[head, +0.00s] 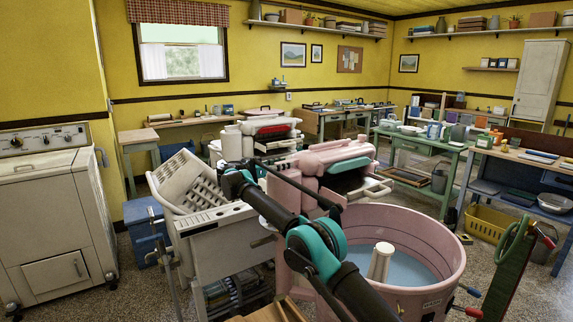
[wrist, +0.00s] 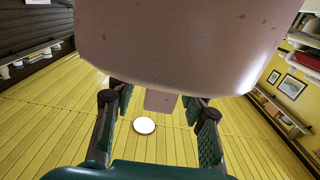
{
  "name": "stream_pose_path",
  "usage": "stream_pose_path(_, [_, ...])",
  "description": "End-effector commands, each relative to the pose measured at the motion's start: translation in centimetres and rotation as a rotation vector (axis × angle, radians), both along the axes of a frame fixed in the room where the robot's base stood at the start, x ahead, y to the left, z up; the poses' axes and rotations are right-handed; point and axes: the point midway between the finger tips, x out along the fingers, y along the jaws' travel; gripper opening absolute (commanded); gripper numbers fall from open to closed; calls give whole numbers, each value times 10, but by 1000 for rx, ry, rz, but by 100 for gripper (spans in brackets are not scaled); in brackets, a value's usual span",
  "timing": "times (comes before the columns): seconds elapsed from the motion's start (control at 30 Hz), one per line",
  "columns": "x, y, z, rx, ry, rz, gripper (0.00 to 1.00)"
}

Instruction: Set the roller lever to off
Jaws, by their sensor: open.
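The pink wringer head (head: 335,155) stands above the pink tub (head: 440,240), which holds water and a pale agitator (head: 380,262). In the wrist view the pink housing (wrist: 180,40) fills the top of the picture, close to my gripper (wrist: 160,104). My gripper is open, its two dark fingers with green pads spread apart. A small pink block (wrist: 160,101) below the housing shows between them; I cannot tell whether it is the roller lever or whether a finger touches it. No lever is clearly identifiable on the wringer head. My arm hides part of the wringer in the head view.
Red-tipped handles (head: 470,291) stick out near the tub's right side, beside a green upright (head: 505,265). Green (head: 430,145) and blue tables stand behind. A white appliance (head: 50,220) is far left.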

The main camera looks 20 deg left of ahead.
Motion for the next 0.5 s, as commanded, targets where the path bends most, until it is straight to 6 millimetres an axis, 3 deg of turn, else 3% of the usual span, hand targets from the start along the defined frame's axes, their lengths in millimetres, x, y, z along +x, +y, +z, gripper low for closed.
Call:
stream_pose_path(0.3, [-56, 37, -1, 0, 0, 2, 43])
stream_pose_path(0.5, [-78, 51, -1, 0, 0, 0, 43])
